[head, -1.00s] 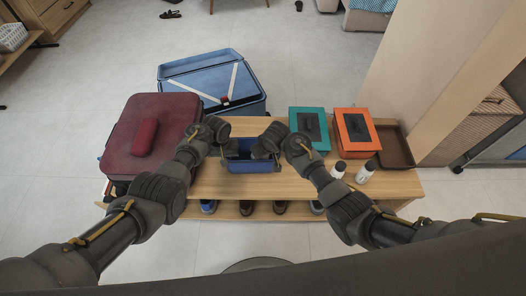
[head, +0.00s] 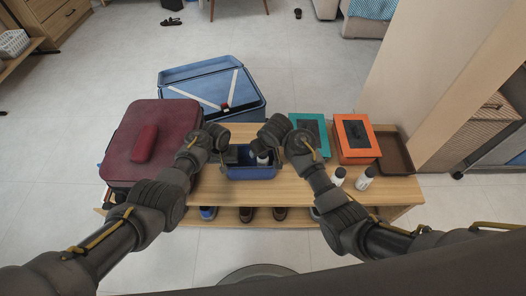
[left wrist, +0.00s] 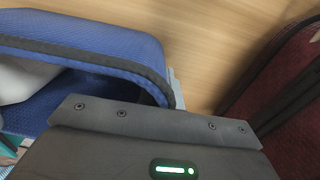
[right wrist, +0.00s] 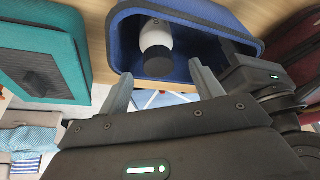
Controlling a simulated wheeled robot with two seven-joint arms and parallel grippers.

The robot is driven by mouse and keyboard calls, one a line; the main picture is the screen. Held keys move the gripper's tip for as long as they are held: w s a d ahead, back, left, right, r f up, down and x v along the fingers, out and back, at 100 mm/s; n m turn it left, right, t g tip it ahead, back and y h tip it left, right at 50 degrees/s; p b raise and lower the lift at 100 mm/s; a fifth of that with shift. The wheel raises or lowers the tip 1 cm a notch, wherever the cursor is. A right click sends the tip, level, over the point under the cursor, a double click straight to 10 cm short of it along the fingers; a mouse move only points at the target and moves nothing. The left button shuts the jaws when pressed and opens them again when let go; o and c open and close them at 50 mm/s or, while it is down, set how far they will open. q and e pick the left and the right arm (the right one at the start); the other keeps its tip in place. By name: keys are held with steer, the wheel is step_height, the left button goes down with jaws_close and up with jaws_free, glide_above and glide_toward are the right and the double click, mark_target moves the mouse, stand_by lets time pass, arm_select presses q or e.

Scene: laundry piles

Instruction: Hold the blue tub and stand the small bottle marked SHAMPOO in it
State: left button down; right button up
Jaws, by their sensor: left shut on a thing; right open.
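The blue tub (head: 254,174) stands on the wooden bench. My left gripper (head: 223,158) is shut on the tub's left wall; the left wrist view shows the tub's blue side and dark rim (left wrist: 110,68) at the jaws. A small white bottle with a dark cap (head: 263,158) is inside the tub. In the right wrist view the bottle (right wrist: 156,38) appears upright, cap towards the camera; its label is not readable. My right gripper (right wrist: 160,77) is open and empty, its fingers apart from the bottle, above the tub.
Two white bottles (head: 338,176) (head: 365,179) stand on the bench at right. Behind them are a teal box (head: 310,123), an orange box (head: 355,138) and a brown tray (head: 396,152). A maroon suitcase (head: 122,155) lies left; an open blue suitcase (head: 208,85) lies behind.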

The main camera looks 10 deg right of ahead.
steer(key=shift+r, duration=1.45)
arm_select(q)
steer(key=c, duration=1.5)
jaws_free()
steer(key=shift+r, duration=0.1)
